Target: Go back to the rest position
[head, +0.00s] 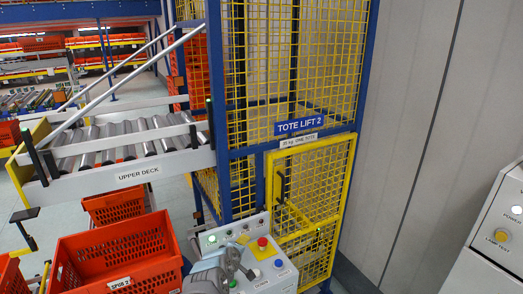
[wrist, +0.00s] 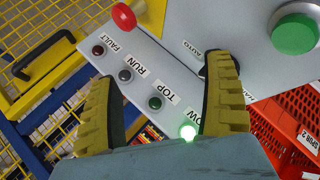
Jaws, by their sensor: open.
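My gripper (wrist: 164,72) is open in the wrist view, its two yellow ridged fingers apart with nothing between them but the control panel behind. In the head view my gripper (head: 232,264) is at the grey control panel (head: 256,226), partly covering it. The panel has a red mushroom button (head: 263,244) and a blue button (head: 278,264). In the wrist view the panel face shows lamps marked FAULT, RUN, TOP and LOW. The LOW lamp (wrist: 188,132) glows green. A large green button (wrist: 295,33) is at the upper right. I cannot tell whether a finger touches the panel.
The yellow mesh cage of Tote Lift 2 (head: 315,180) stands behind the panel, its door closed. A roller conveyor (head: 125,143) marked UPPER DECK is at left. An orange tote (head: 120,262) stands beside the panel. A grey cabinet (head: 500,235) is at right.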

